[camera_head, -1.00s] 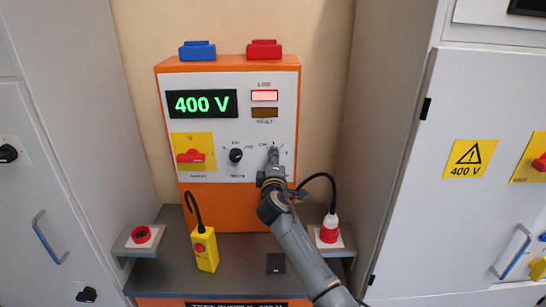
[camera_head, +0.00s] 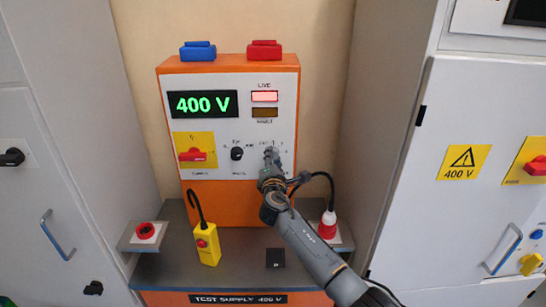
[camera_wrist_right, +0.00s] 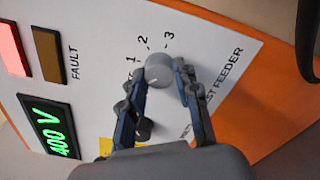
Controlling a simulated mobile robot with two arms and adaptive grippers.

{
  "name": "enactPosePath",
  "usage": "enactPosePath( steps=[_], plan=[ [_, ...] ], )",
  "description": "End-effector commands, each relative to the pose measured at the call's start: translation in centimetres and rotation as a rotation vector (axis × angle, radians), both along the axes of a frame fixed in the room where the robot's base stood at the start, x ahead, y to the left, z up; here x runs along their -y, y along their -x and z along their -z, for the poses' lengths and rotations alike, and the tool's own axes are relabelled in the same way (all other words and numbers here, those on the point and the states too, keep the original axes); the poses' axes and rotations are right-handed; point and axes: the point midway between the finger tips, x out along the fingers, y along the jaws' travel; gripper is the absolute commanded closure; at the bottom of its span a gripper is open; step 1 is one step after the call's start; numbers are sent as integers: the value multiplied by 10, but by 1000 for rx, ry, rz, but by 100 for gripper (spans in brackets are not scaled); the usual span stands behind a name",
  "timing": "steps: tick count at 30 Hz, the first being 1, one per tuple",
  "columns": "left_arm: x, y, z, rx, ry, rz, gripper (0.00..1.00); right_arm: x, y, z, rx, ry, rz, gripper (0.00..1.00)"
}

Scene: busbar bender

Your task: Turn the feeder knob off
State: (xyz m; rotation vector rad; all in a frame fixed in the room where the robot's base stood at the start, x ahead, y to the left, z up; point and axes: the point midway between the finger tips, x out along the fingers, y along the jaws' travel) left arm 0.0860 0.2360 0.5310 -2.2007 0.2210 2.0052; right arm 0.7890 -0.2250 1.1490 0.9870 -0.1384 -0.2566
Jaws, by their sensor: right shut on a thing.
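The feeder knob (camera_wrist_right: 158,69) is a round grey knob on the white panel, with the numbers 1, 2 and 3 around it and lettering ending in "FEEDER" beside it. Which number the knob points to is hard to tell. My left gripper is not in view.
The green display (camera_head: 203,104) reads 400 V. The LIVE lamp (camera_head: 265,96) is lit and the FAULT lamp (camera_head: 265,113) is dark. A black knob (camera_head: 237,154) and a red switch (camera_head: 193,155) are left of my gripper. A yellow pendant (camera_head: 207,244) stands on the shelf.

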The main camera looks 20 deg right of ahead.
Motion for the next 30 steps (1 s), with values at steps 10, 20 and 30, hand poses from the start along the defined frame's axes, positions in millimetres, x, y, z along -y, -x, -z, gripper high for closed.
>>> enactPosePath(
  steps=[10,20,30],
  plan=[
    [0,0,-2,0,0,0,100,2,-1,-5,-1,32,3,100],
    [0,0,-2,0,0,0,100,2,-1,-5,-1,31,2,48],
    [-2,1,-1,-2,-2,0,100,0,0,-2,-5,28,1,46]
  ],
)
